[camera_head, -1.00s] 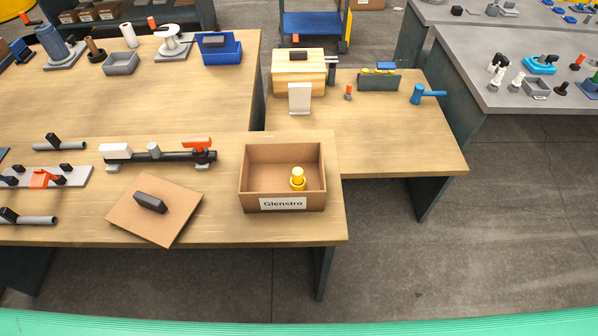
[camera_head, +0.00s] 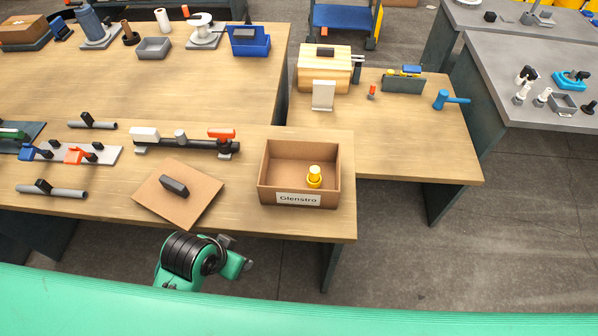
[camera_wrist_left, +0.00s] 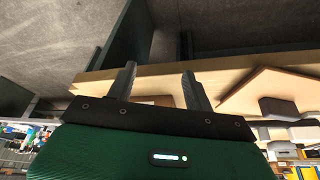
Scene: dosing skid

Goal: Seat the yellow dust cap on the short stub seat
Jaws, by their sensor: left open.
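A yellow cap-like piece (camera_head: 314,177), with a paler top and a wider base, stands inside the open cardboard box (camera_head: 262,190) labelled Glenstro. A dark pipe assembly (camera_head: 197,145) lies left of the box, with a white block (camera_head: 144,135), a short grey upright stub (camera_head: 180,136) and a red handle (camera_head: 221,134). I cannot tell whether that stub is the seat. In the left wrist view my left gripper (camera_wrist_left: 158,78) is open and empty near the table edge. A green arm part of mine (camera_head: 205,262) shows below the table front; its fingers are not discernible there. My right gripper is out of view.
A tilted brown board (camera_head: 200,203) with a dark block (camera_head: 174,186) lies between arm and pipe. Loose grey pipes (camera_head: 60,192) and a clamp plate (camera_head: 112,154) lie at left. A wooden box (camera_head: 324,75) and blue hammer (camera_head: 450,98) stand on the right table.

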